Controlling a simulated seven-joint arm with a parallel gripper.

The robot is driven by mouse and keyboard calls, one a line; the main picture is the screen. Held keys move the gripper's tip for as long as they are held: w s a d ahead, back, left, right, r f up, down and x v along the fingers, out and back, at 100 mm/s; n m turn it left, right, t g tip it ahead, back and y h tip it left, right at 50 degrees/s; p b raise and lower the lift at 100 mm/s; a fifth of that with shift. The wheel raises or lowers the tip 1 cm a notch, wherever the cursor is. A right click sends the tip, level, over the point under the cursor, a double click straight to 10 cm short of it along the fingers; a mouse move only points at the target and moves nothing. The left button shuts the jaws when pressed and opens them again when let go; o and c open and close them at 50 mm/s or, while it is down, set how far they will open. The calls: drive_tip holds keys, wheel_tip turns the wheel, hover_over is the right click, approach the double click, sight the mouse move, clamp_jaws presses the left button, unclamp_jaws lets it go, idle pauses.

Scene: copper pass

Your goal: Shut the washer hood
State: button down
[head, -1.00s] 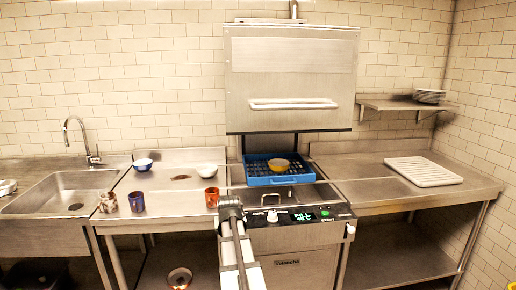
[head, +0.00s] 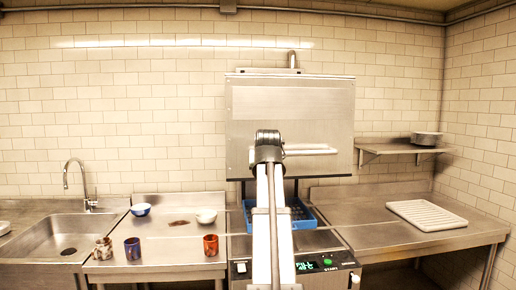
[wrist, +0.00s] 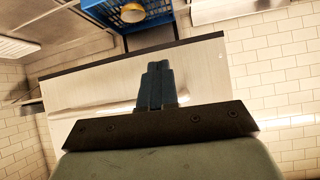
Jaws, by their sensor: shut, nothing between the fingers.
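The washer hood (head: 320,110) is a large steel box, raised above the machine, with a gap under its lower edge. Its pale bar handle (head: 312,150) crosses the front; my arm hides the handle's left part. My gripper (wrist: 158,70) is shut and empty, its dark fingers together in front of the hood's front panel in the wrist view. In the head view, my arm reaches up to handle height and hides the fingertips. I cannot tell whether they touch the handle. A blue rack (head: 306,217) sits under the hood; the wrist view shows a yellow bowl (wrist: 132,13) in it.
A steel counter on the left holds an orange mug (head: 210,245), a blue mug (head: 132,247), a patterned mug (head: 103,249) and two bowls. A white drying tray (head: 427,215) lies on the right counter. A wall shelf (head: 398,147) stands close right of the hood.

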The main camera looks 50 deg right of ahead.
wheel_tip(320, 180, up, 17)
drive_tip(key=t, duration=0.1)
drive_tip(key=w+d+f+n, duration=0.1)
drive_tip(key=w+d+f, duration=0.5)
drive_tip(key=f, duration=0.4)
drive_tip(key=shift+w+f, duration=0.2)
drive_tip(key=shift+w, duration=0.15)
drive_tip(key=shift+d, duration=0.1)
drive_tip(key=shift+f, duration=0.1)
